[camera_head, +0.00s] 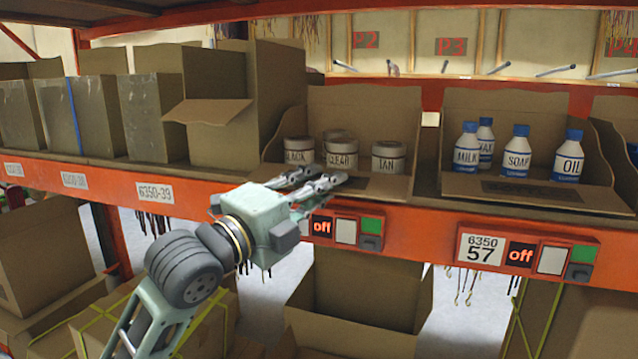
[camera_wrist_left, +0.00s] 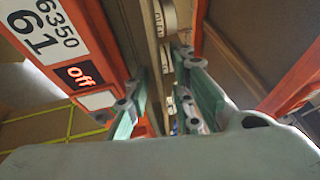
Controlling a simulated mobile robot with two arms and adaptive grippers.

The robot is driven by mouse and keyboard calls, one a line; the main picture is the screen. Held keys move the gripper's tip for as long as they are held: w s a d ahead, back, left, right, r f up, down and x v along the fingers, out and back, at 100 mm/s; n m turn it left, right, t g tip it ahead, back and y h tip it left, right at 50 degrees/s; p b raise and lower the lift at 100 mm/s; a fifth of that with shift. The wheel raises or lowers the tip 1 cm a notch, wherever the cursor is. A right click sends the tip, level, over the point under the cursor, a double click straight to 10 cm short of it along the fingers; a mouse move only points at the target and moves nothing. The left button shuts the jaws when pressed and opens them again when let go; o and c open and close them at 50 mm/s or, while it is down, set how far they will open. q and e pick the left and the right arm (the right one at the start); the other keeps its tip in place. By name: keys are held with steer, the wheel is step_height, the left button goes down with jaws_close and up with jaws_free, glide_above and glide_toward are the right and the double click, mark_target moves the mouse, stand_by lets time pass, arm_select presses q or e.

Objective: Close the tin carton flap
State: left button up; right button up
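The tin carton (camera_head: 362,108) is an open brown box on the orange shelf, with tins marked BLACK (camera_head: 299,151), CLEAR (camera_head: 341,155) and TAN (camera_head: 388,158) inside. Its front flap (camera_head: 385,187) lies folded outward, nearly flat, toward the shelf edge. My left gripper (camera_head: 328,177) reaches in from the left at the flap's left part, and its fingers hide some of it. In the left wrist view the two fingers (camera_wrist_left: 158,72) are apart, with tins showing beyond them. I cannot tell whether the fingers touch the flap. My right gripper is not in view.
A carton of blue-capped bottles (camera_head: 530,110) stands at the right, beside the tin carton. A tall open carton (camera_head: 225,130) with a protruding flap stands close on the left. Shelf-edge units reading "off" (camera_head: 322,226) sit below the gripper. More cartons (camera_head: 360,290) lie underneath.

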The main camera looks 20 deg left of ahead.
arm_select(q)
steer(key=shift+c, duration=0.5)
jaws_close()
